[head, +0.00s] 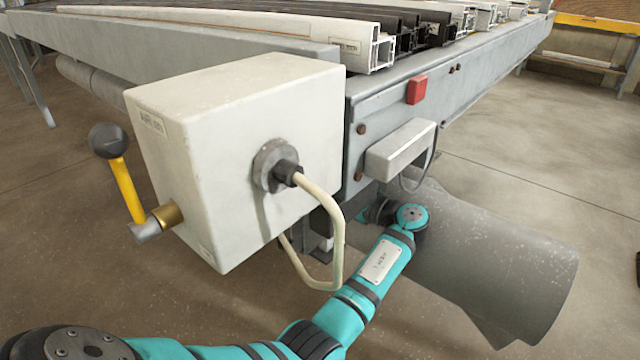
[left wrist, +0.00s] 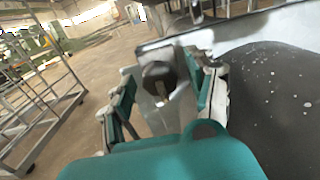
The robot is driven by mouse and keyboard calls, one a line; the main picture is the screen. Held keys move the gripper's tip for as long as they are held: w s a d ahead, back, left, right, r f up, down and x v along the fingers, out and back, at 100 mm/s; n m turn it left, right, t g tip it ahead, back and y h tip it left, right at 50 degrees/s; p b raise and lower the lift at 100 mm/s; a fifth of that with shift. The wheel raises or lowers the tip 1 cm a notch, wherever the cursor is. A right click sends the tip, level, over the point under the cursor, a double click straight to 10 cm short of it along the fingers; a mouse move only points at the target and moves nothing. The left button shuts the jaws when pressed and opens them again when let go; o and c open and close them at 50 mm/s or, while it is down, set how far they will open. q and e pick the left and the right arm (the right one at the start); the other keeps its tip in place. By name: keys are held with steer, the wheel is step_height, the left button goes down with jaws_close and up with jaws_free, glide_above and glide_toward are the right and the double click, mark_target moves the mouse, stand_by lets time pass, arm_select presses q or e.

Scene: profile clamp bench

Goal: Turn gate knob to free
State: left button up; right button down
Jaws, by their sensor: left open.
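My left gripper (left wrist: 164,88) is open in the left wrist view, with a finger on each side of a dark round knob (left wrist: 159,76) on a pale grey metal piece. This is probably the gate knob; I cannot tell whether the fingers touch it or which way it is turned. In the head view my teal left arm reaches from the bottom left to under the bench end, where the gripper and that knob are hidden. My right gripper is not in view.
A pale box (head: 225,150) with a cable and a yellow lever (head: 124,188) stands left of my arm. The grey bench (head: 450,95) bears profiles (head: 345,45) and a red button (head: 416,89). A large grey cylinder (head: 490,255) lies close to my wrist, also in the wrist view (left wrist: 275,95).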

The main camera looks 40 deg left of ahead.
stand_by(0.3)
arm_select(q)
steer(key=c, duration=1.2)
jaws_close()
